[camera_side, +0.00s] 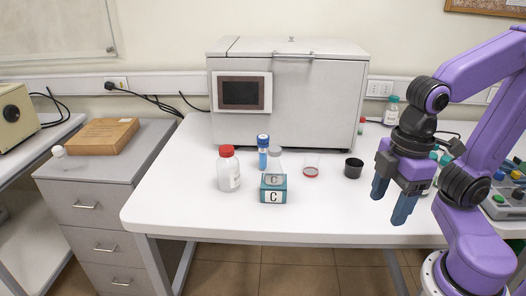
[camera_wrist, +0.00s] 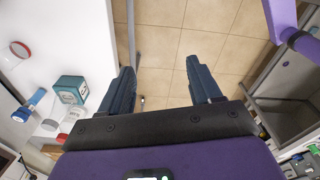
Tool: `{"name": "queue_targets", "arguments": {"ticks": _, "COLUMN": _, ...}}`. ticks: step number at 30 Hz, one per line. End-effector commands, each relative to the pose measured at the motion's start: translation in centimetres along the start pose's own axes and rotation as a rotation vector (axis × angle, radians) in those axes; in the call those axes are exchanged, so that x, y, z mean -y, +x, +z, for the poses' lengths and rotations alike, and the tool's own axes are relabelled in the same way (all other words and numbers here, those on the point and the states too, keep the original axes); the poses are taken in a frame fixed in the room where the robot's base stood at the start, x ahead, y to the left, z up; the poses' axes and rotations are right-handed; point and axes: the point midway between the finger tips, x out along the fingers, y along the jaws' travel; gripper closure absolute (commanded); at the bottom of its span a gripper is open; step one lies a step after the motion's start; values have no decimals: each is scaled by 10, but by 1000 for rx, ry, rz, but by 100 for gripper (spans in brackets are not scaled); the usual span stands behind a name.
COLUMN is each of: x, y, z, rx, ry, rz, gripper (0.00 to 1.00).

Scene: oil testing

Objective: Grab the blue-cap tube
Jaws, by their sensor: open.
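The blue-cap tube (camera_side: 263,150) stands upright on the white table in the side view, behind a conical flask and a teal box marked C. In the wrist view the blue-cap tube (camera_wrist: 36,99) shows at the left, beside the teal box. My gripper (camera_side: 386,204) is at the right in the side view, pointing down near the table's front right edge, well to the right of the tube. In the wrist view my gripper (camera_wrist: 162,92) has its two dark blue fingers spread, with only floor between them. It holds nothing.
The flask (camera_side: 275,165) stands at the teal box (camera_side: 273,189), close to the tube. A red-capped bottle (camera_side: 228,169) is left of it. A small dish with red liquid (camera_side: 311,166) and a black cup (camera_side: 353,168) lie between tube and gripper. A large grey machine (camera_side: 290,95) stands behind.

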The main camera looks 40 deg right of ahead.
Motion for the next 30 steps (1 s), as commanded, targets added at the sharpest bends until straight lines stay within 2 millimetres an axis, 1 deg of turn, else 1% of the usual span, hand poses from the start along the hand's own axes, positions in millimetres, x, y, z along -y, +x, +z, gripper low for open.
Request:
{"name": "queue_targets", "arguments": {"ticks": 8, "x": -36, "y": 14, "z": -35, "rx": -132, "ry": 137, "rz": 44, "gripper": 37}}
{"name": "queue_targets", "arguments": {"ticks": 11, "x": -54, "y": 18, "z": -48, "rx": -191, "ry": 193, "rz": 68, "gripper": 37}}
{"name": "queue_targets", "arguments": {"ticks": 14, "x": -78, "y": 23, "z": -62, "rx": -264, "ry": 262, "rz": 99, "gripper": 37}}
{"name": "queue_targets", "arguments": {"ticks": 17, "x": -113, "y": 28, "z": -76, "rx": -359, "ry": 350, "rz": 145, "gripper": 37}}
{"name": "queue_targets", "arguments": {"ticks": 18, "x": -130, "y": 29, "z": -81, "rx": -402, "ry": 386, "rz": 167, "gripper": 37}}
{"name": "queue_targets", "arguments": {"ticks": 20, "x": -154, "y": 30, "z": -87, "rx": -469, "ry": 440, "rz": 202, "gripper": 37}}
{"name": "queue_targets", "arguments": {"ticks": 21, "x": -171, "y": 30, "z": -90, "rx": -513, "ry": 473, "rz": 226, "gripper": 37}}
{"name": "queue_targets", "arguments": {"ticks": 22, "x": -184, "y": 30, "z": -91, "rx": -545, "ry": 497, "rz": 244, "gripper": 37}}
{"name": "queue_targets", "arguments": {"ticks": 24, "x": -212, "y": 30, "z": -91, "rx": -621, "ry": 551, "rz": 288, "gripper": 37}}
{"name": "queue_targets", "arguments": {"ticks": 27, "x": -249, "y": 26, "z": -86, "rx": -724, "ry": 618, "rz": 349, "gripper": 37}}
{"name": "queue_targets", "arguments": {"ticks": 30, "x": -277, "y": 22, "z": -78, "rx": -805, "ry": 665, "rz": 400, "gripper": 37}}
